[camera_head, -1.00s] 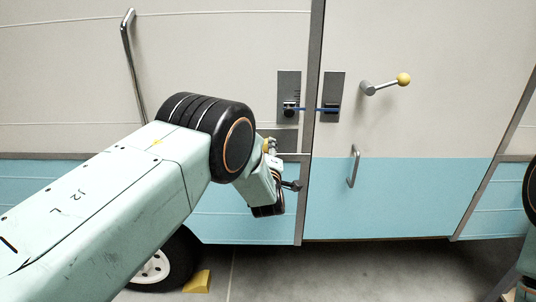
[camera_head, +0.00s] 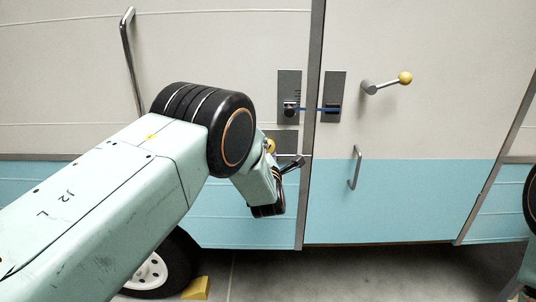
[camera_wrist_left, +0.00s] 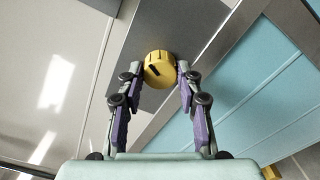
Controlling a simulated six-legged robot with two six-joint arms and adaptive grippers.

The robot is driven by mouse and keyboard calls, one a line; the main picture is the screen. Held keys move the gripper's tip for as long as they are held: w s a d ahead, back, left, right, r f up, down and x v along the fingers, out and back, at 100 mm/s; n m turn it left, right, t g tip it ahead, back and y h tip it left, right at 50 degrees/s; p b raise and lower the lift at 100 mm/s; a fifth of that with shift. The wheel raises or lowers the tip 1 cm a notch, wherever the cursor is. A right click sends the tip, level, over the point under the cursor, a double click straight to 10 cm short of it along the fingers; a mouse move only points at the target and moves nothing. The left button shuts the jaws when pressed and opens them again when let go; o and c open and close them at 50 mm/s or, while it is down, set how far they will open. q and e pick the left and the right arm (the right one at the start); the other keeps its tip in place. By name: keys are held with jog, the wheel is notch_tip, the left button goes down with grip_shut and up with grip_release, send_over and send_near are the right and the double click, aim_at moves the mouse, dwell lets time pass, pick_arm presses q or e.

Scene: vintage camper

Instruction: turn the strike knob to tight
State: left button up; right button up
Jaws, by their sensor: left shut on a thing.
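The strike knob (camera_wrist_left: 159,69) is a round yellow knob with a black mark on its face, mounted on a grey metal plate. In the left wrist view its mark sits slanted, left of the knob's middle. In the head view the knob (camera_head: 270,146) shows only partly behind my wrist, below the latch plate. My left gripper (camera_wrist_left: 160,78) is shut on the knob, one finger on each side. In the head view my left gripper (camera_head: 282,160) is partly hidden by its own wrist. I cannot read any tight marking. My right gripper is out of view.
Above the knob, a grey latch plate (camera_head: 289,86) joins a second plate (camera_head: 335,97) by a blue bar across the door gap. A lever with a yellow ball (camera_head: 404,78) and a door handle (camera_head: 355,168) stick out at right. A long handle (camera_head: 130,62) is at upper left.

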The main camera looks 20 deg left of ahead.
pick_arm(q)
jog(key=n, duration=0.4)
jog(key=n+b, duration=0.1)
jog(key=n, duration=0.1)
jog(key=shift+w+r, duration=0.1)
jog(key=shift+r, duration=0.15)
dwell(0.4)
jog(key=o, duration=1.2)
jog(key=shift+f, duration=0.1)
jog(key=v, duration=1.2)
